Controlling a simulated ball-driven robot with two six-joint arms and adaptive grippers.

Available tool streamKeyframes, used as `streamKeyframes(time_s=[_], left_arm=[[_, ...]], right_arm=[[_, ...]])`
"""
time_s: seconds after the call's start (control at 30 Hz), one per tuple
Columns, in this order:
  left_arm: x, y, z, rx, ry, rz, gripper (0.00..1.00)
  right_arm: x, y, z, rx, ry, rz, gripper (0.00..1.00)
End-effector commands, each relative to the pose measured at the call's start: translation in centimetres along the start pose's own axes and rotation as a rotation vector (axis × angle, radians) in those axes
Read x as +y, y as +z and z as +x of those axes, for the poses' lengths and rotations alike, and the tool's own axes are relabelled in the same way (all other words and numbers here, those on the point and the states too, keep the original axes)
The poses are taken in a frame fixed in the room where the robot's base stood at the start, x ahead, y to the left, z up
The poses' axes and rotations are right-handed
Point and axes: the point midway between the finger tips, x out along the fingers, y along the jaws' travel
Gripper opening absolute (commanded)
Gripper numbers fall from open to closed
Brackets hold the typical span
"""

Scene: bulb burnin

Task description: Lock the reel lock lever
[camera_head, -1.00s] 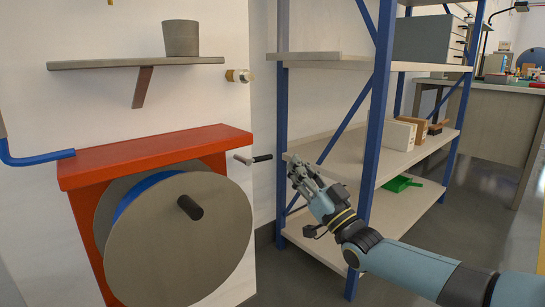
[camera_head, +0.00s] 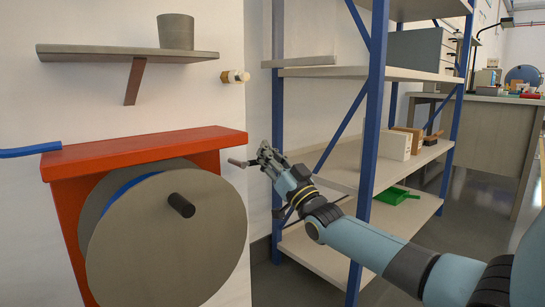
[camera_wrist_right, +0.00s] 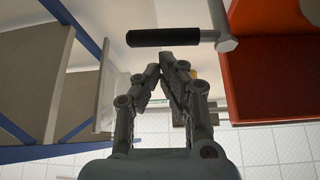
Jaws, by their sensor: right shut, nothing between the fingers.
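The reel lock lever (camera_head: 238,163) sticks out at the right side of the red reel housing (camera_head: 140,150). In the right wrist view the lever (camera_wrist_right: 165,37) shows a black grip lying sideways and a grey metal arm at its right end. The grey reel (camera_head: 165,240) hangs below the red top. My right gripper (camera_head: 262,155) is at the lever's outer end in the head view. In the right wrist view its fingers (camera_wrist_right: 167,62) are shut and empty, just below the black grip; I cannot tell if they touch it. My left gripper is not in view.
A blue-framed shelf rack (camera_head: 370,150) stands right behind my right arm, with a green dustpan-like item (camera_head: 397,195) low on it. A wall shelf (camera_head: 130,52) with a grey pot (camera_head: 176,32) and a brass wall fitting (camera_head: 235,77) are above the reel.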

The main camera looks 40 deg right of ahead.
Motion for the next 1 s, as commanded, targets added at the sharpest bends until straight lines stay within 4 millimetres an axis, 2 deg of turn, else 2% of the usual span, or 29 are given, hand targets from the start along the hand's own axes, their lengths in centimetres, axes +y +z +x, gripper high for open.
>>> streamKeyframes(time_s=[0.13, 0.53, 1.0], left_arm=[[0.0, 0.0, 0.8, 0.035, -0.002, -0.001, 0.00], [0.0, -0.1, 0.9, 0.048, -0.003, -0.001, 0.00], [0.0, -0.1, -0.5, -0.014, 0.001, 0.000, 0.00]], right_arm=[[0.0, 0.6, -0.2, -0.001, 0.000, 0.000, 0.00], [0.0, 0.6, -0.2, 0.000, 0.001, 0.001, 0.00], [0.1, 0.8, -0.4, 0.001, 0.037, 0.062, 0.00]])
